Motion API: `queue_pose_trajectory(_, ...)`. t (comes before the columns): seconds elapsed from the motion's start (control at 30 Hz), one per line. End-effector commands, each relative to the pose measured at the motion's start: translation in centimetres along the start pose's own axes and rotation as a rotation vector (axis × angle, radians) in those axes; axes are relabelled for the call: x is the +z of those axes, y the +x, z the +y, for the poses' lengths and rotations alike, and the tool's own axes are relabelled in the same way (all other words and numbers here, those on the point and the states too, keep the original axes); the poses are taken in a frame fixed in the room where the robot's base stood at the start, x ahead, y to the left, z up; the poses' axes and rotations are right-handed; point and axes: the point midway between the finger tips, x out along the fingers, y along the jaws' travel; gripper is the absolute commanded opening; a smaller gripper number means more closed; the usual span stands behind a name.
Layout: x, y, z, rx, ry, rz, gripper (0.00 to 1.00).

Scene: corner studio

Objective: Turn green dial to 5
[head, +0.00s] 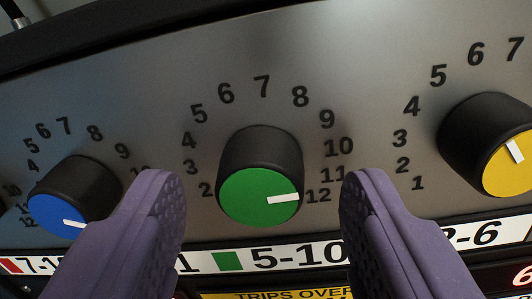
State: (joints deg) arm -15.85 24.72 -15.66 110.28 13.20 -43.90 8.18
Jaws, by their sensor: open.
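The green dial (252,197) is a black knob with a green face, in the middle of the head view on a grey panel. Its white pointer mark points right, at about the 12. Numbers from 2 to 12 show around it, with the 5 at its upper left. My gripper (262,192) is open, its two purple fingers to the left and right of the green dial. Clear gaps show between the fingers and the knob; I cannot tell their depth against it. The fingers hide part of the panel beside the dial.
A blue dial (62,207) stands at the left, near my left finger, and a yellow dial (497,165) at the right. Under the green dial runs a white label strip (320,254) with a green square and "5-10". Below it is a yellow label (290,296).

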Motion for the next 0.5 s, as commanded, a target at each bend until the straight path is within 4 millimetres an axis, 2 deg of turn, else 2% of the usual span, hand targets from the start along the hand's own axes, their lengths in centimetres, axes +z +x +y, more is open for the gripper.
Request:
queue_pose_trajectory(0.1,-0.01,0.75,-0.01,-0.001,-0.001,0.0,0.59)
queue_pose_trajectory(0.33,-0.05,0.85,-0.04,-0.001,0.0,0.0,0.59)
queue_pose_trajectory(0.37,-0.05,0.85,-0.04,-0.001,0.0,0.0,0.54)
queue_pose_trajectory(0.5,-0.05,0.84,-0.04,-0.001,0.0,0.0,0.22)
